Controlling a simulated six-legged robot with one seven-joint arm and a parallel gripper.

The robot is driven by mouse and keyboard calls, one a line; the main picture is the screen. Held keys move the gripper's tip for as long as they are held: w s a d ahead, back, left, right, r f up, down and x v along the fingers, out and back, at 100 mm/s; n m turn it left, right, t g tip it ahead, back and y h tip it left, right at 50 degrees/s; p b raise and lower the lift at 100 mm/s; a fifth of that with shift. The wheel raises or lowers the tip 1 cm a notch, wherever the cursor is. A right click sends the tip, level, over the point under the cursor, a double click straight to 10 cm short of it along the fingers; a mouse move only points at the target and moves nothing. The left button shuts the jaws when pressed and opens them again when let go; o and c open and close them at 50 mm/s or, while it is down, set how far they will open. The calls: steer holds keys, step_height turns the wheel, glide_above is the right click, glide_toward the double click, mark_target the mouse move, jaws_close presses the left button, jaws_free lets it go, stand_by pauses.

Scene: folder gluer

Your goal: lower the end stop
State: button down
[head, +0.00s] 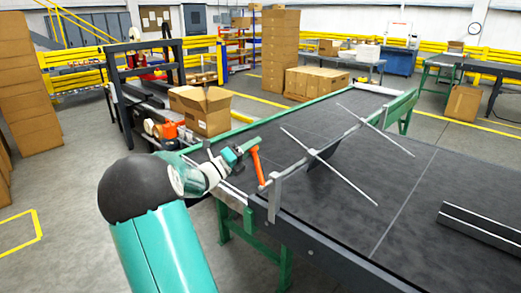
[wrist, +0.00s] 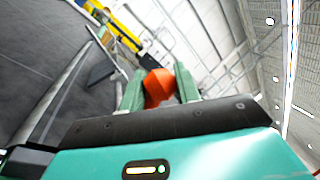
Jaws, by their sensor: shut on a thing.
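An orange lever handle (head: 257,168) stands at the near edge of the green-framed conveyor, tilted slightly from upright. My gripper (head: 248,147) is at its upper end. In the wrist view, the two green fingers are closed around the orange handle (wrist: 158,86). A dark plate (head: 319,173), which looks like the end stop, stands tilted up from the belt beneath a cross rail. It also shows in the wrist view (wrist: 102,69). I cannot tell whether its lower edge touches the belt.
The dark belt (head: 400,190) stretches right of the handle, with thin metal rods (head: 330,168) angled above it. A dark rail (head: 480,226) lies at the right. An open carton (head: 206,110) stands left of the conveyor. Stacked cartons (head: 281,50) are behind.

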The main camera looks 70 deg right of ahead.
steer(key=shift+w+d+f+n+t+h, duration=0.3)
steer(key=shift+w+f+n, duration=0.25)
steer(key=shift+n, duration=0.35)
steer(key=shift+w+d+f+n+t+h, duration=0.2)
steer(key=shift+w+f+n+t, duration=0.15)
steer(key=shift+w+n, duration=0.4)
steer(key=shift+w+d+f+n+t+h, duration=0.25)
steer(key=shift+w+f+n, duration=0.25)
steer(key=shift+n, duration=0.55)
steer(key=c, duration=1)
jaws_free()
steer(key=shift+r, duration=0.1)
steer(key=v, duration=1.4)
steer(key=shift+d, duration=0.1)
steer(key=shift+s, duration=0.1)
